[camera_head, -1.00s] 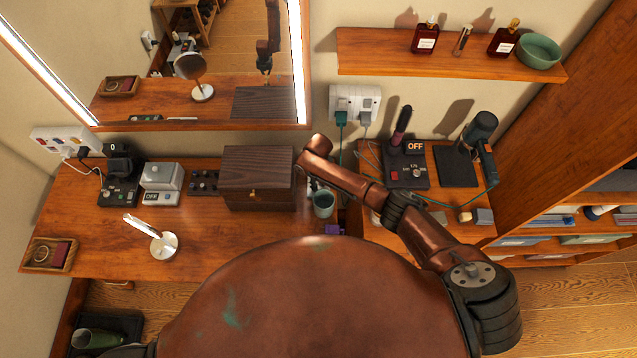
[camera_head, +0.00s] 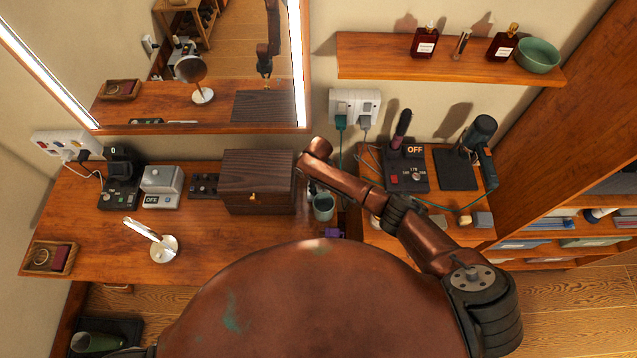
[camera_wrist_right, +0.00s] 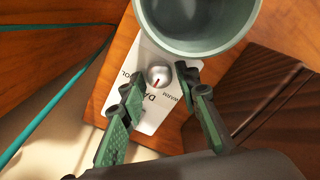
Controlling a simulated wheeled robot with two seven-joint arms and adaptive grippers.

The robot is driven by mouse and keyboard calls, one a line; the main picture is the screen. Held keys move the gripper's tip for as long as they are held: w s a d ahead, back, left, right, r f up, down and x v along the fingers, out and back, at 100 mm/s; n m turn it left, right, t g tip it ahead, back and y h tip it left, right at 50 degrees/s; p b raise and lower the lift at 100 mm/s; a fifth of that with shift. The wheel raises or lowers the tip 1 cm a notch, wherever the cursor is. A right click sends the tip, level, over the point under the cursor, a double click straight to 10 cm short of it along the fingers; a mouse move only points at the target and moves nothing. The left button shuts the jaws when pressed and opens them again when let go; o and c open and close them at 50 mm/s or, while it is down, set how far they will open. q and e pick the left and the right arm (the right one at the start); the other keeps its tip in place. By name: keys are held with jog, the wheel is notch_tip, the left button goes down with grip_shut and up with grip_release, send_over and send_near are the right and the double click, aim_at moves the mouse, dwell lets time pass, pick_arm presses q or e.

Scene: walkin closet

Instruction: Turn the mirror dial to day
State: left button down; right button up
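The mirror dial (camera_wrist_right: 159,77) is a small pale round knob with a red mark on a white plate (camera_wrist_right: 150,113). The red mark points down in the right wrist view, towards the partly covered letters "DA". "COOL" is to the left and "WARM" to the right, partly covered. My right gripper (camera_wrist_right: 158,84) is open, with one green fingertip on each side of the knob; I cannot tell whether they touch it. In the head view my right gripper (camera_head: 312,187) is mostly behind its wrist, and the dial is hidden. The mirror (camera_head: 225,50) is above the table.
A grey-green cup (camera_head: 323,207) stands close beside the dial, at the top of the wrist view (camera_wrist_right: 198,45). A dark wooden box (camera_head: 258,182) is just left of my right gripper. A teal cable (camera_wrist_right: 55,103) runs nearby.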

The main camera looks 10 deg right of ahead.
aim_at(318, 190)
notch_tip(318, 190, up, 12)
jog(key=shift+f, duration=0.2)
dwell(0.7)
